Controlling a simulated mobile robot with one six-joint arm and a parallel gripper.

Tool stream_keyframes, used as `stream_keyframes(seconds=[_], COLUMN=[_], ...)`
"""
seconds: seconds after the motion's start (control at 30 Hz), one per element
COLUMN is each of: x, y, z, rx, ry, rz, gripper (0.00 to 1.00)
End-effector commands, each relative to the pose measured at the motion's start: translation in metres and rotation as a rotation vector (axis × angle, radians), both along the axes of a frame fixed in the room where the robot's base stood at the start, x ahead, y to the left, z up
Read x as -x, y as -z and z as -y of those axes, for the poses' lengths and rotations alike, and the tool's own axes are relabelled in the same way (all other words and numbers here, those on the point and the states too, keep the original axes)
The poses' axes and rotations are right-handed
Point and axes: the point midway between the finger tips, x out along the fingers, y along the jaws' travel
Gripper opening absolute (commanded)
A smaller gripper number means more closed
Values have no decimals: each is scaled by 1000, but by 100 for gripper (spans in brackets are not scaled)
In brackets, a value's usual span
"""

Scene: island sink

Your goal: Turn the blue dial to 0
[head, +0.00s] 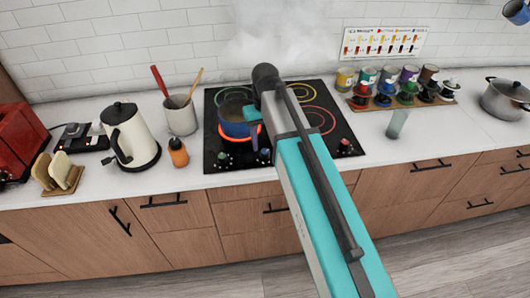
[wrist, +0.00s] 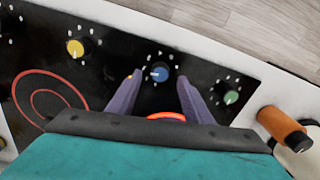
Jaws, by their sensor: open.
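The blue dial (wrist: 159,72) is a small round knob on the black cooktop panel, with pale marks around it too small to read. In the wrist view my gripper (wrist: 160,77) is open, with one purple-grey finger on each side of the dial. I see no clear contact between the fingers and the knob. Which mark the dial points at is unclear. A burner glows orange-red just behind it (wrist: 166,116).
A yellow dial (wrist: 75,47) and a green dial (wrist: 231,97) flank the blue one. A blue pot (head: 234,128) sits on the glowing burner, with steam above the cooktop. An orange bottle (head: 178,152) and a cream kettle (head: 130,135) stand left of the cooktop.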

Motion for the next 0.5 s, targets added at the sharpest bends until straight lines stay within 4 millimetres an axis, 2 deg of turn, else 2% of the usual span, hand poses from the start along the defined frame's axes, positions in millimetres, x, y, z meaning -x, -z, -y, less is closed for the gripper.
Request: stream_keyframes(seconds=[0.03, 0.2, 0.5], x=[0, 0, 0], y=[9, 24, 37], z=[0, 0, 0], rx=[0, 0, 0], ry=[0, 0, 0], rz=[0, 0, 1], gripper=[46, 46, 46])
